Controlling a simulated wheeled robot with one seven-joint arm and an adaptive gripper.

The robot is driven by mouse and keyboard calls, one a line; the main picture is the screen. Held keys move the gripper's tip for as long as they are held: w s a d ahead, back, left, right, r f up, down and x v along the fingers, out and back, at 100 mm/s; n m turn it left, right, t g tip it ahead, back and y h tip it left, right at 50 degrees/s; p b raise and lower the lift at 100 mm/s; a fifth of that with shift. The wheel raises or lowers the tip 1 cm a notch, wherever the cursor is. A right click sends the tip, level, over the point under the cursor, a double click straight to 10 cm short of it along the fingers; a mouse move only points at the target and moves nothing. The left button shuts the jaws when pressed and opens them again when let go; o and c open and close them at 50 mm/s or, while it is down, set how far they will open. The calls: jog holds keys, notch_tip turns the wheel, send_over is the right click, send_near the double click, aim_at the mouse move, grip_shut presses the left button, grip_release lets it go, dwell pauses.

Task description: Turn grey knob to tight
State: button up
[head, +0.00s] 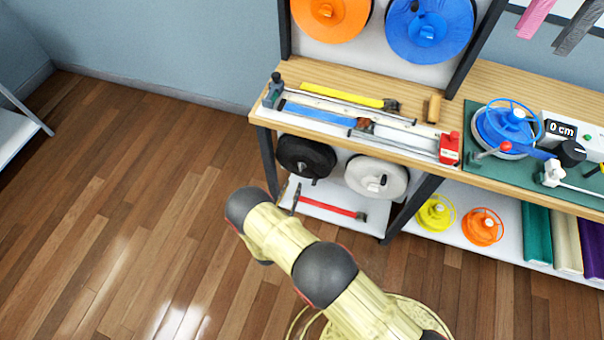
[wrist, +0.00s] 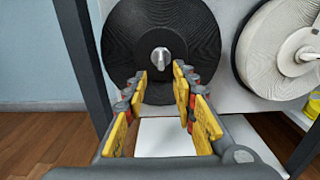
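The grey knob (wrist: 160,58) sticks out from the centre of a black ribbed spool (wrist: 125,30) on the wall panel. My gripper (wrist: 160,78) is open, with yellow pads on both sides and an empty gap between them. In the wrist view the fingertips point at the spool, a little below the knob and to either side of it. I cannot tell whether they touch the spool; the knob is not held. The black spool also shows in the head view (head: 303,152), below the bench top, where the gripper itself is not clearly seen.
A white spool (wrist: 283,60) hangs close on the right. A dark upright post (wrist: 84,60) stands close on the left. A white lower shelf (head: 315,212) carries a red-handled tool (head: 335,208). The wooden bench top (head: 330,75) overhangs the spools. The floor at left is clear.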

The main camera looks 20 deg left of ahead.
aim_at(300, 170)
jog(key=w, duration=0.2)
jog(key=w+b, duration=0.1)
jog(key=w, duration=0.2)
jog(key=w+b, duration=0.1)
jog(key=w, duration=0.1)
jog(key=shift+w+d, duration=0.25)
jog(key=shift+d, duration=0.1)
grip_shut()
